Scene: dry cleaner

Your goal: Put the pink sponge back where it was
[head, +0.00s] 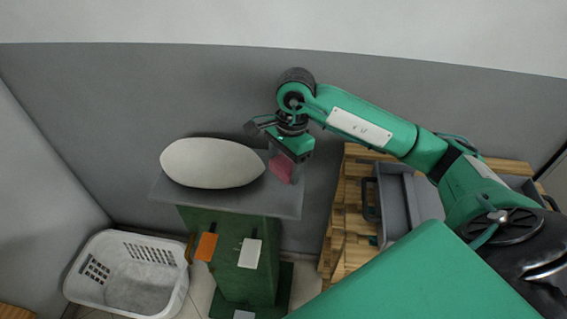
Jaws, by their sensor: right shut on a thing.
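The pink sponge (282,168) is at the right part of the grey top (284,204) of a green stand. My right gripper (290,158) comes down from above and is shut on the sponge. The gripper's fingers partly hide the sponge. I cannot tell whether the sponge touches the grey top or hangs just above it. A white oval pad (212,162) lies on the same top, just left of the sponge. My left gripper does not show.
A white laundry basket (90,262) stands on the floor at left. An orange tag (206,247) and a white tag (250,253) are on the stand's green front (228,270). Wooden pallets (345,215) with a grey tray (396,200) stand at right. A grey wall is close behind.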

